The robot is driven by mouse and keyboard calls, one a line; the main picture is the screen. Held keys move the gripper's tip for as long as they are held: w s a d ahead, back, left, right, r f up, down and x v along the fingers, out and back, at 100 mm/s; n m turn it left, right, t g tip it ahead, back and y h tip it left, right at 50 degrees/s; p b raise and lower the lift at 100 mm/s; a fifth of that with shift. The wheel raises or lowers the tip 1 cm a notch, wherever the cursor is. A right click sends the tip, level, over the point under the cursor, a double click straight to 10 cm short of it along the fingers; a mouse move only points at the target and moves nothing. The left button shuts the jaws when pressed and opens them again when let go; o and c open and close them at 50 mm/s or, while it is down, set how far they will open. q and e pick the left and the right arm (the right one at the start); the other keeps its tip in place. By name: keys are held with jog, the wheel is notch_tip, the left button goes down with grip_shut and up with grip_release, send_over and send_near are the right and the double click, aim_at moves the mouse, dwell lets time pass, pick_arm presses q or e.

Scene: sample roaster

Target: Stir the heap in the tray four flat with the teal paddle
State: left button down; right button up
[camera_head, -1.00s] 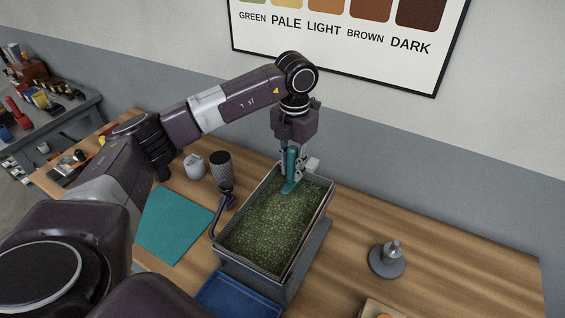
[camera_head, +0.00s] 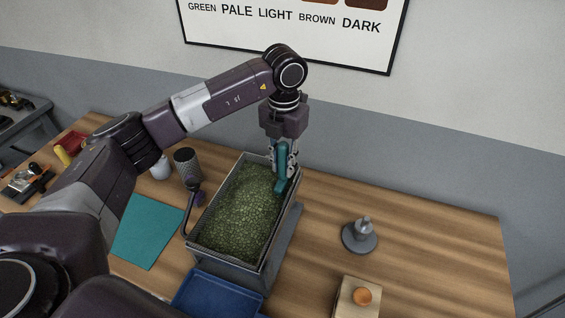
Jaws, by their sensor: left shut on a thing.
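The tray (camera_head: 258,262) is a grey metal box with a mesh-like rim, and green beans (camera_head: 240,215) cover its floor. The beans look mounded along the middle and left, though their exact height is hard to judge. My left gripper (camera_head: 284,170) is above the tray's far right part, shut on the teal paddle (camera_head: 282,174). The paddle points down, and its lower end is at the beans beside the right wall. Whether its tip is sunk into them I cannot tell. My right gripper is not in view.
A blue tray (camera_head: 215,296) lies at the near side, and a teal mat (camera_head: 148,232) lies to the left. A dark mesh cylinder with a handle (camera_head: 187,167) stands left of the bean tray. A grey weighted knob (camera_head: 360,236) and a wooden block (camera_head: 357,300) stand right on open tabletop.

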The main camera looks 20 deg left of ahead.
pick_arm(q)
jog(key=a, duration=0.3)
jog(key=a+b, duration=0.1)
jog(key=a, duration=0.7)
jog(key=shift+s, duration=0.3)
jog(key=shift+d, duration=0.1)
jog(key=shift+w+d, duration=0.2)
jog(key=shift+d, duration=2.6)
jog(key=shift+w+d, duration=0.15)
jog(key=shift+d, duration=2.6)
jog(key=shift+a, duration=0.2)
jog(key=a, duration=0.7)
jog(key=a+b, duration=0.1)
jog(key=a, duration=0.3)
jog(key=shift+s, duration=0.35)
jog(key=shift+d, duration=0.1)
jog(key=shift+d, duration=0.15)
